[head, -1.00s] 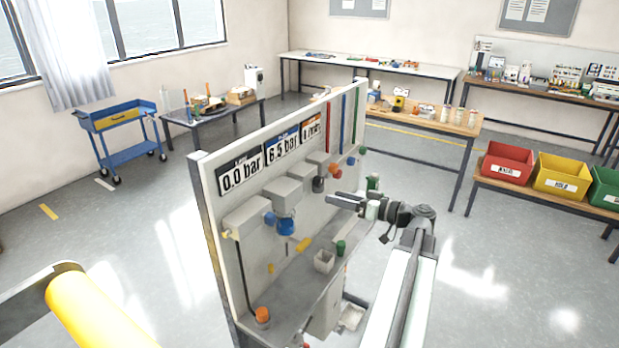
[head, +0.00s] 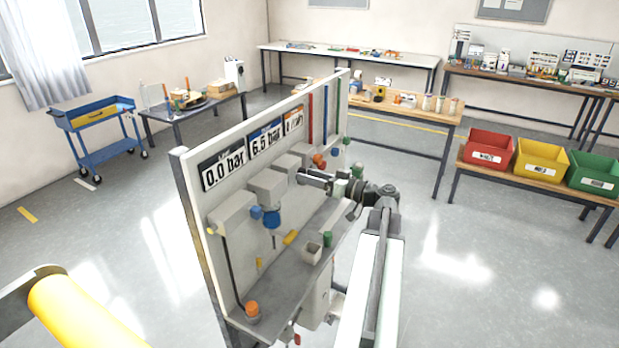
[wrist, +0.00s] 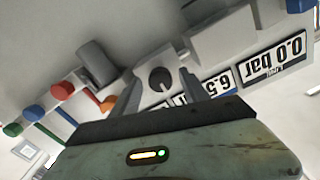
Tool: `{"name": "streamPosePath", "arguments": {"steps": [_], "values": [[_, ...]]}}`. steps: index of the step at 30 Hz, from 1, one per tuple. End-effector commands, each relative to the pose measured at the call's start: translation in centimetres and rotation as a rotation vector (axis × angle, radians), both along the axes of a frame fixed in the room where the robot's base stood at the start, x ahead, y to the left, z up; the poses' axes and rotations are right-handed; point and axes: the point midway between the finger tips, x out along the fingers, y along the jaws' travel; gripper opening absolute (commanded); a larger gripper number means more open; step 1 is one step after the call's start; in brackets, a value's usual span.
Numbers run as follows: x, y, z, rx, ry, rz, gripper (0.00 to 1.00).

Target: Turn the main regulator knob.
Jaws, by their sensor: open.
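A dark round knob (wrist: 160,79) on a light grey housing (wrist: 160,62) shows upside down in the wrist view. No label naming it as the main regulator knob is readable. My gripper (wrist: 158,88) is open, with one finger on each side of the knob; contact cannot be told. In the head view my gripper (head: 300,177) is at the face of the upright panel (head: 225,225), beside a grey housing (head: 289,164); there the knob is hidden by the gripper or too small to make out.
A blue-bowled unit (head: 272,218) hangs left of my gripper. A shelf (head: 290,266) with small parts lies below. Open floor is right of my arm.

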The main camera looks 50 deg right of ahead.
Motion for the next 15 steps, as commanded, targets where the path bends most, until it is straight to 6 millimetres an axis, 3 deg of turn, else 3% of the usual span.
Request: {"name": "streamPosePath", "arguments": {"steps": [2,7,15], "values": [[0.0,0.01,0.0,0.0,0.0,0.0,0.5],[0.0,0.02,0.0,0.0,0.0,0.001,0.03],[0.02,0.05,-0.01,0.014,0.004,0.001,0.0]]}}
